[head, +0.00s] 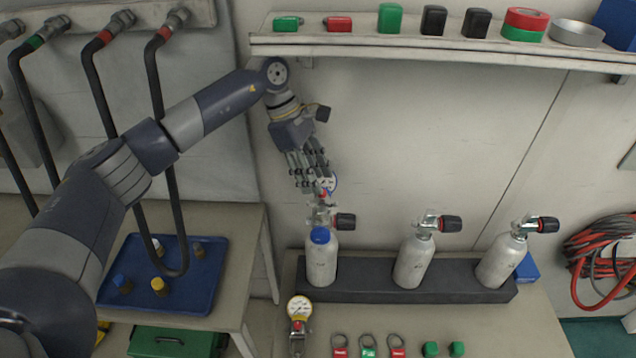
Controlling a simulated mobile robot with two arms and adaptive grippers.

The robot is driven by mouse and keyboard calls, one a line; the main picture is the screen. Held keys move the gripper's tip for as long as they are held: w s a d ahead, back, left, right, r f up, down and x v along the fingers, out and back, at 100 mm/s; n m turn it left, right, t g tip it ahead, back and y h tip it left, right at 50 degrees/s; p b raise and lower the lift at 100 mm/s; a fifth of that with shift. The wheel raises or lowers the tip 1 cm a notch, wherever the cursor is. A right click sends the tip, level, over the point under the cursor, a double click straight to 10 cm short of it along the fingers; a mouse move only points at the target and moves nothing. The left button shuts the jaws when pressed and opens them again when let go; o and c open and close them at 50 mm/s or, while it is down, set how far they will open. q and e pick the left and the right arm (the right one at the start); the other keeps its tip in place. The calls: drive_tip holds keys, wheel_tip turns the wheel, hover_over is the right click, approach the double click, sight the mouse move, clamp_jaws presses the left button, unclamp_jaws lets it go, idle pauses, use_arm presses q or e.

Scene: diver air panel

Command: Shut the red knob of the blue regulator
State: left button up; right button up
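The left cylinder has a blue collar and a metal valve with a black, red-ringed handle (345,221). My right gripper is not in view.
Two more cylinders (412,262) (499,262) stand in the dark rack (375,290). A yellow-rimmed gauge (299,308) and several tags and green caps lie in front. A shelf (440,47) runs above. A blue tray (205,296) and hoses (94,85) are left.

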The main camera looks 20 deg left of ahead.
use_arm(q)
drive_tip(key=v, duration=0.4)
drive_tip(key=shift+a+r, duration=0.1)
drive_tip(key=shift+r, duration=0.2)
drive_tip(key=s+a+f+n+t+y+b, duration=0.2)
drive_tip(key=s+a+n+t, duration=0.3)
drive_tip(key=s+n, duration=0.65)
drive_tip(key=shift+m+g, duration=0.35)
drive_tip(key=shift+g, duration=0.25)
drive_tip(key=w+d+f+p, duration=0.1)
drive_tip(key=w+d+p, duration=0.1)
drive_tip(key=w, duration=0.1)
drive_tip(key=w+d+f+p, duration=0.1)
drive_tip(key=w+d+p, duration=0.2)
drive_tip(key=w+d+f+p, duration=0.1)
drive_tip(key=w+d+p, duration=0.1)
drive_tip(key=w+d, duration=0.1)
drive_tip(key=shift+w+f+p, duration=0.25)
drive_tip(key=shift+w+p, duration=0.05)
drive_tip(key=shift+w, duration=0.3)
drive_tip(key=shift+w+d+f, duration=0.1)
drive_tip(key=shift+f, duration=0.4)
